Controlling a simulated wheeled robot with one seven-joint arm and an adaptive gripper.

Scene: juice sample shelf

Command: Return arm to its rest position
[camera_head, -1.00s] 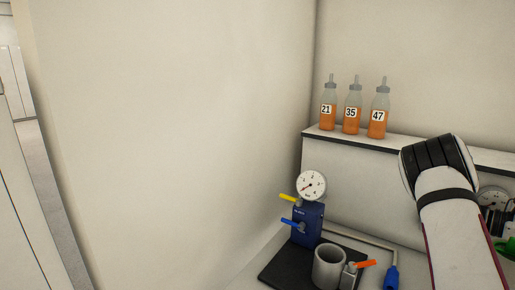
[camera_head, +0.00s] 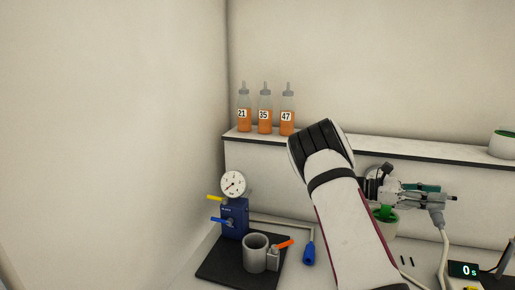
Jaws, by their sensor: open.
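My arm rises from the bottom right of the head view, bends at a dark ribbed joint and hides part of what lies behind it. My gripper (camera_head: 440,194) shows to the right of that joint, in front of the shelf's lower wall. It is open, and its fingers point roughly to the right. I cannot make out anything held in it.
Three orange juice bottles, 21 (camera_head: 243,115), 35 (camera_head: 264,115) and 47 (camera_head: 287,117), stand on the shelf (camera_head: 400,152).

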